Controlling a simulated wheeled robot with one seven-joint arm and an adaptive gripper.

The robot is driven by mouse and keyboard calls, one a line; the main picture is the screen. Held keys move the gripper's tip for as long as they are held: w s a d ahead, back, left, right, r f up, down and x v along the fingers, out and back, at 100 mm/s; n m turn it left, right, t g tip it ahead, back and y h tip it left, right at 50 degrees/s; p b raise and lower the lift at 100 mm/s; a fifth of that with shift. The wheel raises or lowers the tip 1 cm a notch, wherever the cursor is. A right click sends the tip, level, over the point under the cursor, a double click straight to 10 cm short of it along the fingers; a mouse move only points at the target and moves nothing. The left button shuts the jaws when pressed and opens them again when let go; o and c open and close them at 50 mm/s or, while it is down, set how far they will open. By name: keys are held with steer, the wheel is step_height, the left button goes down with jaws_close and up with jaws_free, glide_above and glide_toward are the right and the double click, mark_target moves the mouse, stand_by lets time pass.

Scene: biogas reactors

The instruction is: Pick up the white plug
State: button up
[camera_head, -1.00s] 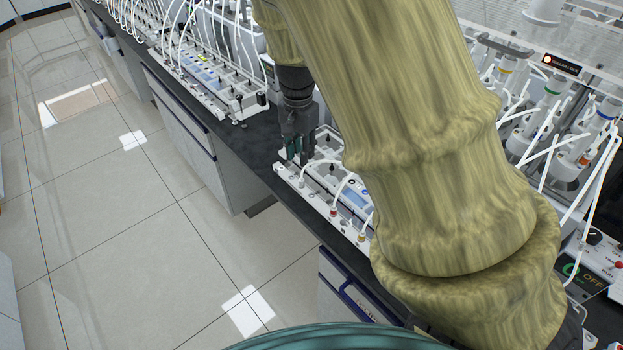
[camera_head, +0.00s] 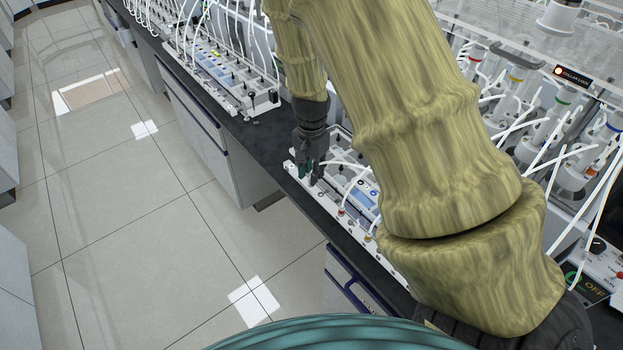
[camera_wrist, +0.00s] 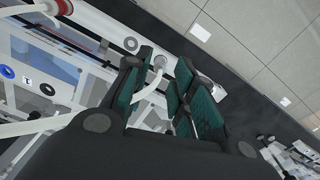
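In the wrist view, the green-padded fingers of my gripper (camera_wrist: 160,85) are apart. A white plug (camera_wrist: 159,63) with a white tube shows in the gap between them, near the panel's edge. I cannot tell whether a finger touches it. The lower parts of the fingers and some of the panel are hidden by the gripper body. In the head view this plug is not clearly visible behind the fingers.
Several other white tubes and a red-collared plug (camera_wrist: 58,7) are close by on the panel. A second rack (camera_head: 225,80) stands farther along the bench. Reactor bottles with tubes (camera_head: 560,110) stand at right. Open tiled floor (camera_head: 130,230) lies left of the bench.

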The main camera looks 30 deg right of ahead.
steer(key=shift+f+p, duration=0.3)
steer(key=shift+f, duration=0.95)
jaws_close()
steer(key=shift+r, duration=0.1)
steer(key=shift+w+r+b, duration=0.1)
steer(key=shift+r+b, duration=0.35)
steer(key=shift+r, duration=0.05)
step_height(320, 180, up, 2)
steer(key=shift+b, duration=0.55)
steer(key=s+a+r+b, duration=0.1)
steer(key=s+a+b, duration=0.3)
steer(key=s+a, duration=0.5)
steer(key=a, duration=0.4)
steer(key=shift+a+r+b, duration=0.15)
steer(key=shift+r+b, duration=0.2)
steer(key=shift+r, duration=0.05)
